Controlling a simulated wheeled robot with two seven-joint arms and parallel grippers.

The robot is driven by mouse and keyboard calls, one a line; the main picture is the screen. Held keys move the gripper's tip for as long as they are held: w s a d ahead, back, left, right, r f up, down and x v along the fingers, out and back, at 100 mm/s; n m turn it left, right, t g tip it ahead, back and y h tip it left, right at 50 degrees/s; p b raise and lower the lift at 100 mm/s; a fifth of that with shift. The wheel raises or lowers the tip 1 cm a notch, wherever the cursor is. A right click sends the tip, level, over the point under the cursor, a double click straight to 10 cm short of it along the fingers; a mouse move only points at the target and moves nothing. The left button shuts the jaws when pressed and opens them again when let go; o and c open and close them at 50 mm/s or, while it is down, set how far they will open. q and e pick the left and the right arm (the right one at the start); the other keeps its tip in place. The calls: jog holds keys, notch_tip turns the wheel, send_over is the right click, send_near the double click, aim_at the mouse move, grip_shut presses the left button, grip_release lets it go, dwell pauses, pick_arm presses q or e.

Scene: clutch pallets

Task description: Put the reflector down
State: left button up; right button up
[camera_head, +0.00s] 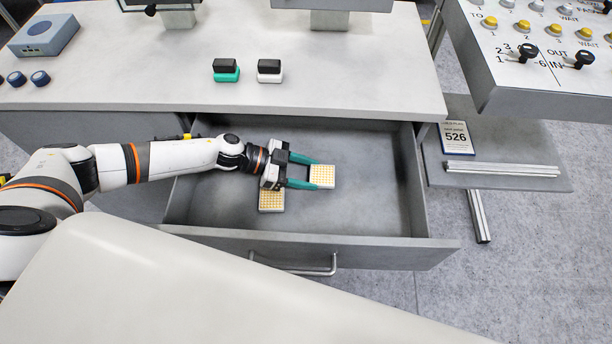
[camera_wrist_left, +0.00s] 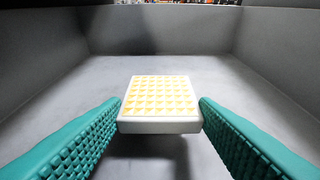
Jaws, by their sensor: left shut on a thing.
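A white square reflector with a yellow-orange patterned face (camera_head: 322,176) is held between the teal fingertips of my left gripper (camera_head: 312,173), inside the open drawer (camera_head: 370,205). In the left wrist view the reflector (camera_wrist_left: 160,105) sits level between both fingers (camera_wrist_left: 160,120), face up, with a dark shadow beneath it. Its exact height above the drawer floor is hard to tell. A second similar reflector (camera_head: 271,202) lies in the drawer, partly hidden by the body of my left gripper. My right gripper is not in view.
The drawer's front wall with its handle (camera_head: 310,270) is nearest, and the drawer floor to the right is bare. Above is the worktop (camera_head: 330,85) with a green stamp (camera_head: 226,71) and a white stamp (camera_head: 269,71). A side shelf (camera_head: 500,178) stands at right.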

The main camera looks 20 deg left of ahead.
pick_arm(q)
jog(key=shift+f, duration=0.85)
jog(key=shift+f, duration=0.15)
jog(key=o, duration=0.9)
jog(key=shift+o, duration=0.2)
jog(key=shift+a+r, duration=0.25)
jog(key=shift+r, duration=0.1)
jog(key=p+v, duration=0.2)
jog(key=v, duration=0.5)
jog(key=shift+s+f+p, duration=0.1)
jog(key=shift+f+p, duration=0.05)
jog(key=shift+p, duration=0.2)
